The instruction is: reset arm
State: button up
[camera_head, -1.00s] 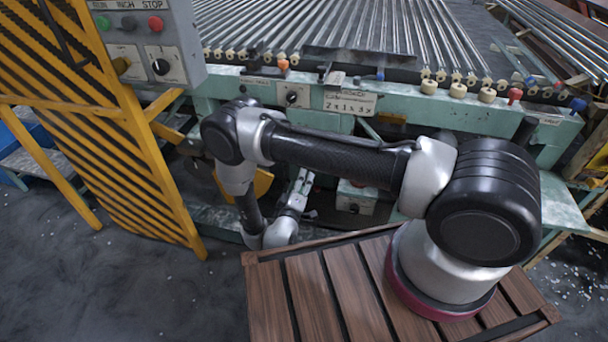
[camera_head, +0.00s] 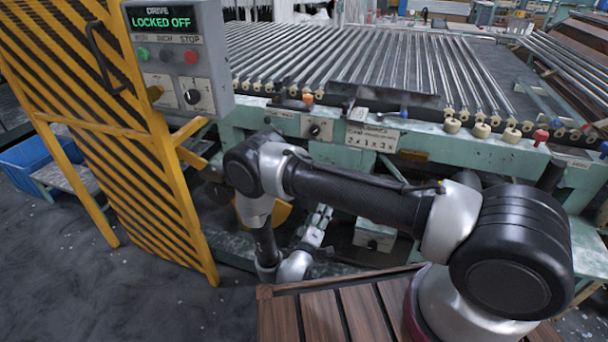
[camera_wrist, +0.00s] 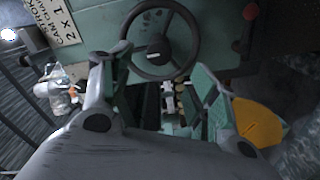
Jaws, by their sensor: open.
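My arm is folded low in front of the green machine (camera_head: 470,152), with my gripper (camera_head: 320,218) pointing toward the machine's lower part. In the wrist view my gripper (camera_wrist: 163,78) has its two fingers spread apart, with nothing between them. A black handwheel (camera_wrist: 197,42) lies beyond the fingertips. I cannot tell the exact distance between them.
A yellow striped guard (camera_head: 125,150) stands at the left, beside a control box (camera_head: 185,62) whose display reads "DRIVE LOCKED OFF". A blue bin (camera_head: 30,165) stands far left. Grey floor (camera_head: 130,295) is open at front left.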

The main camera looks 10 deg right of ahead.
jog(key=s+a+f+m+g+y, duration=0.1)
jog(key=s+f+g+y, duration=0.25)
jog(key=f, duration=0.35)
jog(key=s+a+f+m+g+y, duration=0.1)
jog(key=s+a+f+g+y, duration=0.1)
jog(key=f+g, duration=0.35)
jog(key=s+a+g+y, duration=0.2)
jog(key=a, duration=0.2)
jog(key=s+d+r+m+g+y, duration=0.1)
jog(key=s+r+g, duration=0.1)
jog(key=r, duration=0.8)
jog(key=s+d+r+g, duration=0.1)
jog(key=s+r+g, duration=0.15)
jog(key=r, duration=0.75)
jog(key=s+d+r+m+g+y, duration=0.1)
jog(key=d+r+g, duration=0.15)
jog(key=r, duration=0.75)
jog(key=s+d+r+m+t, duration=0.1)
jog(key=s+d+r, duration=0.4)
jog(key=r, duration=0.5)
jog(key=s+d+r+m+t+h, duration=0.1)
jog(key=s+d+r+t, duration=0.2)
jog(key=d+r, duration=0.7)
jog(key=s+d+r+m+t, duration=0.1)
jog(key=s+d+r+t, duration=0.1)
jog(key=s+d+r, duration=0.4)
notch_tip(320, 180, up, 6)
jog(key=shift+s+d+f, duration=0.15)
jog(key=shift+s+d, duration=0.15)
jog(key=shift+d, duration=0.75)
